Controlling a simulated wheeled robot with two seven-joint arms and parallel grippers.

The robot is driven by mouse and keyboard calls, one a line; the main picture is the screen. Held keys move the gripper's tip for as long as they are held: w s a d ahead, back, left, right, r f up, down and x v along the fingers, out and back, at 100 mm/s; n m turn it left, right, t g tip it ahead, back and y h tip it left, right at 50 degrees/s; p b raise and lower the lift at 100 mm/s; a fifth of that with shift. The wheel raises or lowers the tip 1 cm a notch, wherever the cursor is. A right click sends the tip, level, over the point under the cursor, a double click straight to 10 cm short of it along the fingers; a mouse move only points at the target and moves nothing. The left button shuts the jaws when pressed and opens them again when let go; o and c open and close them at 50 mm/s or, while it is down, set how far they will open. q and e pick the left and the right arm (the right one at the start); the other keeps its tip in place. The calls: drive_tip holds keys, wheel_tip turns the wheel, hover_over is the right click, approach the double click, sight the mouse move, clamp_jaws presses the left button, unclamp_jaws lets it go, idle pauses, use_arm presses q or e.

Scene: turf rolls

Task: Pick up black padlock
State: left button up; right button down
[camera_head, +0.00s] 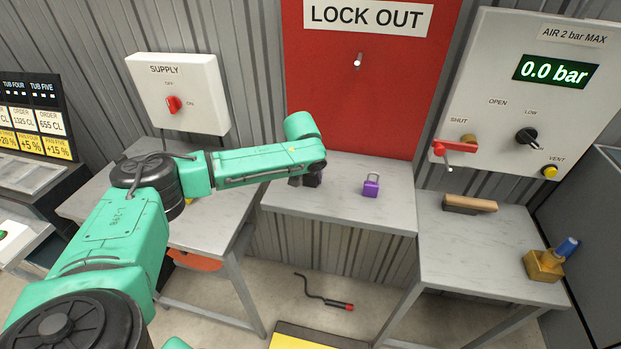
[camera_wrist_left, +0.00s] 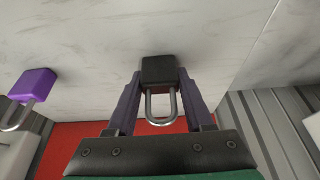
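The black padlock (camera_wrist_left: 159,70) shows in the left wrist view with its body against the grey table top and its silver shackle toward my gripper. My left gripper (camera_wrist_left: 160,82) has its two dark fingers on either side of the body. The fingertips are very close to its sides, and I cannot tell whether they touch it. In the head view the padlock (camera_head: 313,181) is a small dark block on the middle table beside my left gripper (camera_head: 302,181), partly hidden by the arm. My right gripper is in neither view.
A purple padlock (camera_head: 371,187) stands to the right on the same table (camera_head: 345,210); it also shows in the left wrist view (camera_wrist_left: 35,85). A red lock-out board (camera_head: 370,95) rises behind. The right table holds a wooden-handled brush (camera_head: 469,204) and a brass block (camera_head: 543,265).

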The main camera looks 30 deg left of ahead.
use_arm(q)
clamp_jaws()
drive_tip(key=shift+r, duration=0.15)
drive_tip(key=shift+r, duration=0.25)
wheel_tip(320, 180, up, 19)
drive_tip(key=b, duration=0.3)
drive_tip(key=shift+r, duration=0.2)
drive_tip(key=shift+s+f, duration=0.1)
drive_tip(key=shift+f, duration=0.05)
